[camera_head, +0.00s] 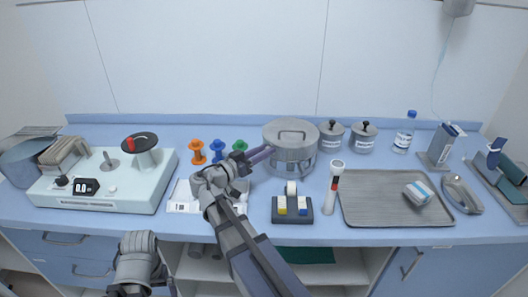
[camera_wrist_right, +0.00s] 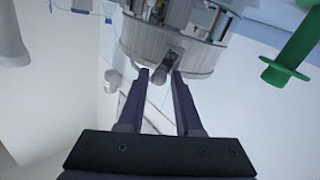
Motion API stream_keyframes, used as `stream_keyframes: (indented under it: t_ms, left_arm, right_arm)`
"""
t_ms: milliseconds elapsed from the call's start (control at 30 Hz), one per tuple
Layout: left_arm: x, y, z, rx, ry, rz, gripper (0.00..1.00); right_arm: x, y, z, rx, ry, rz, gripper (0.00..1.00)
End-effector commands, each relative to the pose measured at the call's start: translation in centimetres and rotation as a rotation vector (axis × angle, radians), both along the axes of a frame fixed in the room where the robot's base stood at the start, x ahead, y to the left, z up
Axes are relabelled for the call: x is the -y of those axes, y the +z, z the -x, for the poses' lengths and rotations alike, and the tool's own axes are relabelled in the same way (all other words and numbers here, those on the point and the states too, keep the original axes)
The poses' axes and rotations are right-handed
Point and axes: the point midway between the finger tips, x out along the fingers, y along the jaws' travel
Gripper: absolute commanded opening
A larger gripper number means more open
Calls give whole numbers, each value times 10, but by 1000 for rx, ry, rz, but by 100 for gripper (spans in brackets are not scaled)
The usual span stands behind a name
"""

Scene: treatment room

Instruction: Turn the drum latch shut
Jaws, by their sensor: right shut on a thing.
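The drum (camera_head: 290,152) is a round grey metal vessel with a lid and a top handle, standing on the counter near the middle. My right gripper (camera_head: 266,153) reaches it from its left side. In the right wrist view the drum (camera_wrist_right: 190,55) is ahead, and its small grey latch (camera_wrist_right: 166,73) lies between the tips of my right gripper (camera_wrist_right: 160,76). The fingers are shut on the latch and partly hide it. My left arm shows at the bottom left of the head view, below the counter front; its fingers are not clear there.
Orange, blue and green spools (camera_head: 197,153) stand left of the drum, beyond my right arm. A block with coloured switches (camera_head: 292,218) and a torch-like tube (camera_head: 332,190) stand in front and right. A grey tray (camera_head: 375,208) is further right. A white machine (camera_head: 140,195) is at left.

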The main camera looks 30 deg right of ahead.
Motion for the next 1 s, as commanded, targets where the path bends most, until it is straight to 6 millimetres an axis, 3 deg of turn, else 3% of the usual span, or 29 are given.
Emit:
stream_keyframes:
  t_ms: [300,667,700,833,1000]
  left_arm:
    - [0,-5,0,0,0,0,100]
    - [0,-5,0,0,0,0,100]
    - [0,-5,0,0,0,0,100]
    - [0,-5,0,0,0,0,100]
    - [0,-5,0,0,0,0,100]
  right_arm:
    - [-2,-2,-4,-250,-8,73,0]
    - [-2,0,-5,-287,-9,86,0]
    - [-2,0,-5,-286,-9,85,36]
    - [-2,0,-6,-285,-8,86,51]
    - [-2,0,-6,-284,-5,86,52]
